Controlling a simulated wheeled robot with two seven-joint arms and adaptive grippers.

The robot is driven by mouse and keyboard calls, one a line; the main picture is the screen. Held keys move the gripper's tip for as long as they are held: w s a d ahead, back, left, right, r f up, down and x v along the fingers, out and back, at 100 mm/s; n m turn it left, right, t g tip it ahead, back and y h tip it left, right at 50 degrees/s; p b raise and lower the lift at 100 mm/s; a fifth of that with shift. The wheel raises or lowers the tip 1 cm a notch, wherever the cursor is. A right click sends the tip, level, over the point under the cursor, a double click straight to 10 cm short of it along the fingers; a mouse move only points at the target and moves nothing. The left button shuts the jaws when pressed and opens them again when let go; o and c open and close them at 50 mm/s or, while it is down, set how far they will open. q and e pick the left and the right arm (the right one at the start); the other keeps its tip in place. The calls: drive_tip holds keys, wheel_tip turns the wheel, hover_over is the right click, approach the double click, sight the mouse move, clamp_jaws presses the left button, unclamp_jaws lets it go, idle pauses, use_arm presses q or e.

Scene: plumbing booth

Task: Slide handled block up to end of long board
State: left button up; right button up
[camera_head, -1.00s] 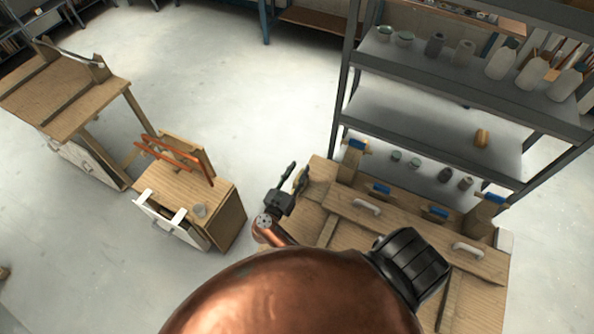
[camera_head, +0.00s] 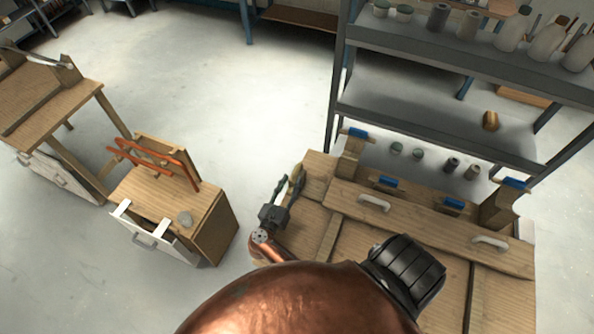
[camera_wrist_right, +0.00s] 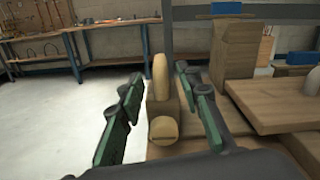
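The long board (camera_head: 425,228) is a flat plank with two white handles, lying across a wooden workbench. The handled block (camera_wrist_right: 164,130) is a small wooden piece with an upright rounded handle (camera_wrist_right: 160,78). It stands near the board's left end, beyond a gap in the right wrist view. In the head view the handle (camera_head: 297,171) is small and partly hidden by the gripper. My right gripper (camera_head: 289,187) is open at the bench's left edge. In the wrist view its green-padded fingers stand on either side of the handle, with visible gaps. My left gripper is not in view.
Wooden posts with blue-handled clamps (camera_head: 356,134) stand along the bench's back edge. A grey shelf (camera_head: 430,120) rises behind it. A wooden cabinet (camera_head: 165,205) with an orange frame stands left of the gripper, with clear floor between.

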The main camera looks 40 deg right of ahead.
sight(296, 173)
drive_tip(key=p+x, duration=0.1)
drive_tip(key=x, duration=0.6)
drive_tip(key=shift+d+r, duration=0.15)
drive_tip(key=shift+d, duration=0.05)
drive_tip(key=shift+c, duration=0.5)
clamp_jaws()
